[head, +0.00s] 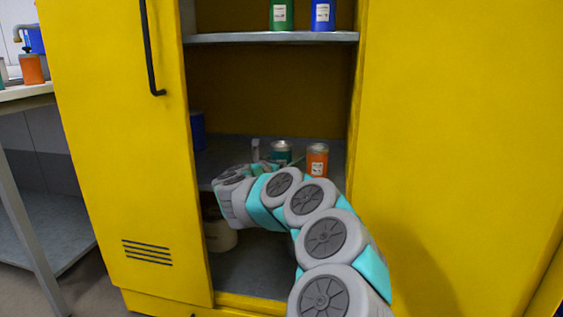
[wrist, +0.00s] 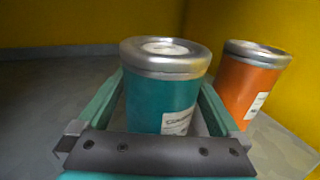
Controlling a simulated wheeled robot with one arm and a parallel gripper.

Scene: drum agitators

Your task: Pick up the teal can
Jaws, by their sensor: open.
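The teal can (wrist: 158,100) stands upright on the cabinet's middle shelf, with a silver rim and lid and a white label. In the wrist view it sits between the two fingers of my open gripper (wrist: 160,90), one finger on each side. I cannot tell whether either finger touches it. In the head view the teal can (head: 281,152) shows its top behind my arm, and its lower part is hidden. My gripper (head: 275,160) is partly hidden there by my wrist.
An orange can (wrist: 246,85) stands just right of the teal can, close to the right finger. A blue can (head: 198,130) is at the shelf's left. The upper shelf (head: 270,38) holds a green can (head: 281,15) and a blue one. Yellow cabinet doors flank the opening.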

